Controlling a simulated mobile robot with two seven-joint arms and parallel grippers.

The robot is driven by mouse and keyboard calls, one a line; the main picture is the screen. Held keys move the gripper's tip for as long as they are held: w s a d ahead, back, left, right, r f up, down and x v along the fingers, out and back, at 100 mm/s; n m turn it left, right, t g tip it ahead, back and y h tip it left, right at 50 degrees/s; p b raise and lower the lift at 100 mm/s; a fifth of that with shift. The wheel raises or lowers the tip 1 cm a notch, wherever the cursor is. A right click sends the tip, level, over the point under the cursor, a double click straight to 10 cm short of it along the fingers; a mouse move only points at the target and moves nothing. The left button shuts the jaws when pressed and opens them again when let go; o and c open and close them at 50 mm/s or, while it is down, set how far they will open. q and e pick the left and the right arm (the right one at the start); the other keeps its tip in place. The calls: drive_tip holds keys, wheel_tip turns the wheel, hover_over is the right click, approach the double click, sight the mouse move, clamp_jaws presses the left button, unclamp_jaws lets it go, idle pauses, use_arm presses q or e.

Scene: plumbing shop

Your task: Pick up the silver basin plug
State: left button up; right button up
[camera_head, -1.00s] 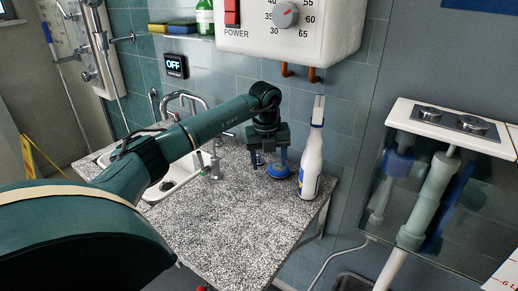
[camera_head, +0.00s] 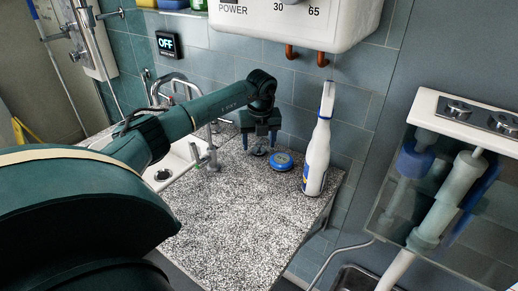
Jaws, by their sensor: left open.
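My left gripper (camera_head: 260,145) hangs over the far part of the speckled counter (camera_head: 235,215), fingers pointing down and apart. A small silvery piece (camera_head: 258,151), which looks like the silver basin plug, shows low between the fingers. The fingers partly hide it, and I cannot tell whether they touch it. My right gripper is not in view.
A round blue tin (camera_head: 281,161) lies just right of the gripper. A white spray bottle (camera_head: 317,160) stands upright further right. The sink (camera_head: 180,165) and its tap (camera_head: 212,155) are to the left. The near counter is clear. A heater (camera_head: 300,22) hangs above.

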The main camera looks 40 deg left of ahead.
use_arm(q)
drive_tip(key=shift+a+f, duration=0.1)
drive_tip(key=shift+f, duration=0.5)
drive_tip(key=shift+c, duration=0.5)
drive_tip(key=shift+w, duration=0.1)
drive_tip(key=c, duration=1)
drive_tip(key=shift+r, duration=0.15)
